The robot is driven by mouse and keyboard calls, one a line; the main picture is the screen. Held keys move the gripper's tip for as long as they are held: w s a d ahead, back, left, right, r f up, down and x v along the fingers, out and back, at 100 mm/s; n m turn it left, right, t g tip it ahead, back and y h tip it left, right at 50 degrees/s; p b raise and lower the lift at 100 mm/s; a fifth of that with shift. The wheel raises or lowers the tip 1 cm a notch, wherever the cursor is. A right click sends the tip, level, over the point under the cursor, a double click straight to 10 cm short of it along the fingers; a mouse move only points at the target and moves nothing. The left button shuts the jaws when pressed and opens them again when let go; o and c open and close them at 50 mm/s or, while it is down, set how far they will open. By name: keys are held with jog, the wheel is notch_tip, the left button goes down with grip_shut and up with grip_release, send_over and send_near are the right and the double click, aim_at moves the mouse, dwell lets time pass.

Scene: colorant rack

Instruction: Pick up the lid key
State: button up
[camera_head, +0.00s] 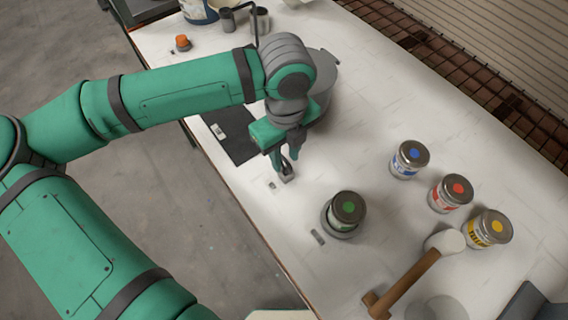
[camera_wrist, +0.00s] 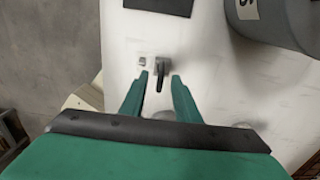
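A small grey and black piece, which looks like the lid key, shows in the wrist view (camera_wrist: 161,73), its dark bar pointing back between my fingers. In the head view the lid key (camera_head: 287,178) is at the fingertips, near the table's left edge, partly hidden by them. My gripper (camera_wrist: 160,78) is open, one finger on each side of the dark bar with visible gaps. In the head view my gripper (camera_head: 283,163) points down at it. I cannot tell whether the fingertips touch the table.
A can with a green dot (camera_head: 347,208) stands right of my gripper. Cans with blue (camera_head: 410,157), red (camera_head: 452,192) and yellow (camera_head: 491,228) dots stand farther right. A mallet (camera_head: 410,278) lies in front. A dark mat (camera_head: 235,140) and a large grey pot (camera_head: 322,75) are behind.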

jog(key=shift+f, duration=1.1)
grip_shut()
jog(key=shift+r, duration=0.15)
jog(key=shift+r, duration=0.6)
jog(key=s+a+r, duration=0.9)
jog(key=a+r, duration=0.1)
jog(key=r, duration=0.1)
jog(key=shift+s+a+r, duration=0.15)
jog(key=shift+a+r, duration=0.15)
